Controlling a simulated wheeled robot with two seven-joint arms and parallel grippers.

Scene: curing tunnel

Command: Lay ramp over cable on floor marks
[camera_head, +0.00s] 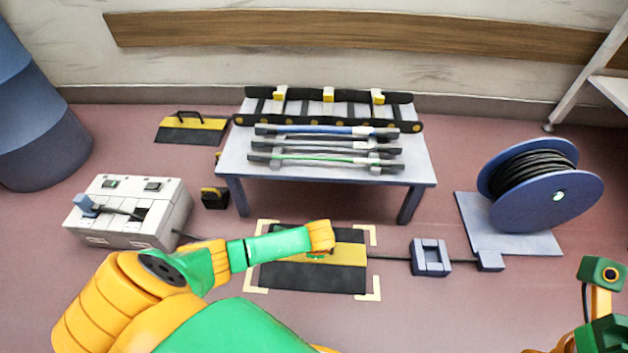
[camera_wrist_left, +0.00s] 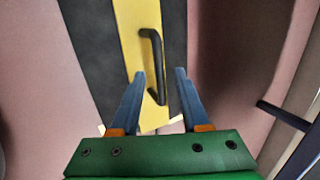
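A black ramp with a yellow band (camera_head: 340,252) lies flat on the floor inside cream corner marks (camera_head: 372,294). The cable (camera_head: 390,258) comes out from its right side; its run under the ramp is hidden. My left gripper (camera_head: 318,252) is over the yellow band, with its fingers mostly hidden by the arm. In the left wrist view, the gripper (camera_wrist_left: 159,75) is open, with the ramp's black handle (camera_wrist_left: 156,65) between its fingertips and a gap on both sides. Of my right arm only a part shows at the lower right; its fingers are out of sight.
A second black-yellow ramp (camera_head: 192,128) with a handle lies near the wall. A grey control box (camera_head: 165,218) stands left. A table (camera_head: 328,177) with cable pieces stands behind the marks. A blue clamp block (camera_head: 430,257) and cable reel (camera_head: 540,187) are right. Front floor is clear.

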